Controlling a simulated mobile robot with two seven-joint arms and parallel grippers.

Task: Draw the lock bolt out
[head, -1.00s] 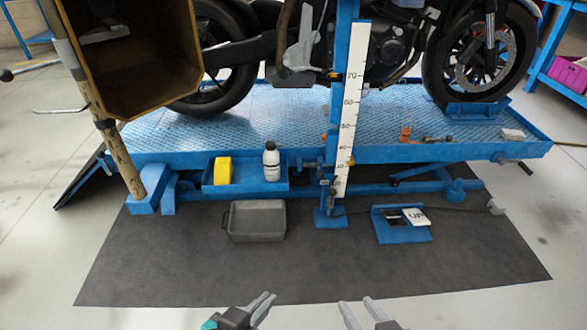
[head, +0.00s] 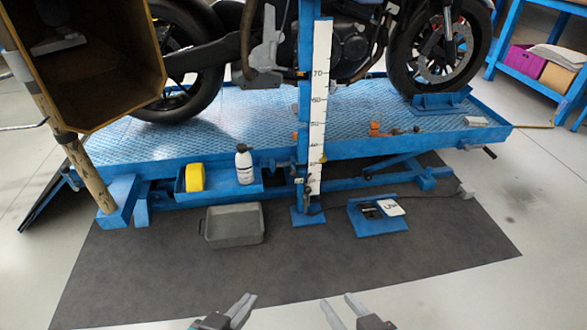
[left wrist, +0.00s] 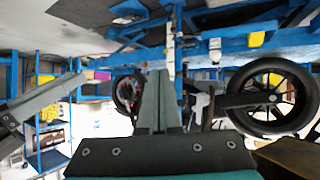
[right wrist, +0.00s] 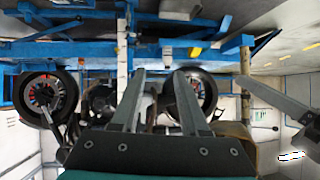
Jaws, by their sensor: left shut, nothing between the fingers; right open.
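A blue post (head: 305,110) with a white number scale (head: 319,110) stands at the front edge of the motorcycle lift (head: 380,150). Small dark fittings (head: 301,186) sit low on the post. They are too small for me to tell which is the lock bolt. My left gripper (head: 250,298) is shut and empty at the bottom of the head view, well short of the post. Its closed fingers also show in the left wrist view (left wrist: 158,80). My right gripper (head: 337,299) is open and empty to its right. Its parted fingers show in the right wrist view (right wrist: 160,80).
A grey bin (head: 234,225) and a blue pedal unit (head: 377,219) lie on the dark mat (head: 300,270). A shelf on the lift holds a yellow item (head: 195,176) and a white bottle (head: 244,165). A large brown box-like hood (head: 130,90) hangs at upper left. The front mat is clear.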

